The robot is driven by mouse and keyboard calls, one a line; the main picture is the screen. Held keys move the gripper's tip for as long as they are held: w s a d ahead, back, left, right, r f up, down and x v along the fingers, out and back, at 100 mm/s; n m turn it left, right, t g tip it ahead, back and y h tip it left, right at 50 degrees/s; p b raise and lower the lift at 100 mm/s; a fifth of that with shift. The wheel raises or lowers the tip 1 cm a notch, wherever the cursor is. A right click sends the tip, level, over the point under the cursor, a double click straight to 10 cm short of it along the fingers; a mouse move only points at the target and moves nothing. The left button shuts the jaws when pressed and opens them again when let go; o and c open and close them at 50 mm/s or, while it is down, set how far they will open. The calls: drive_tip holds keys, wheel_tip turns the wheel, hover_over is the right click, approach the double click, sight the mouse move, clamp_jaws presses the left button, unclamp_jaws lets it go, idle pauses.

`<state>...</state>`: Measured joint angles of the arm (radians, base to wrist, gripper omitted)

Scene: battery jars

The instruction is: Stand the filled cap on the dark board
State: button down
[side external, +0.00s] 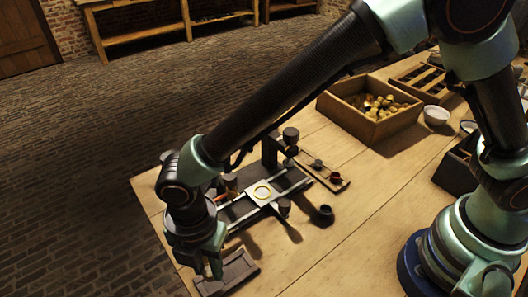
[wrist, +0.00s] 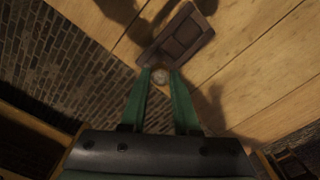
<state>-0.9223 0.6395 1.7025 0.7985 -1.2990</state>
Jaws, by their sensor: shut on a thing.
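My gripper (side external: 212,268) is low at the table's front left edge in the side view, with its fingers pointing down. In the wrist view its green fingertips (wrist: 160,82) are shut on a small round greyish cap (wrist: 160,75). What fills the cap is too small and dim to tell. The dark board (side external: 239,269) has sunken panels and lies flat at the table edge, just right of and behind the fingertips. In the wrist view the board (wrist: 178,38) is just beyond the cap. I cannot tell whether the cap touches it.
A wooden box of small pieces (side external: 370,108) and a white bowl (side external: 436,115) are farther back. The front middle of the table is clear.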

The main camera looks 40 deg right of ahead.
sight(210, 275)
drive_tip(key=shift+f, duration=1.75)
drive_tip(key=shift+f, duration=0.15)
drive_tip(key=c, duration=0.6)
unclamp_jaws()
drive_tip(key=shift+c, duration=0.2)
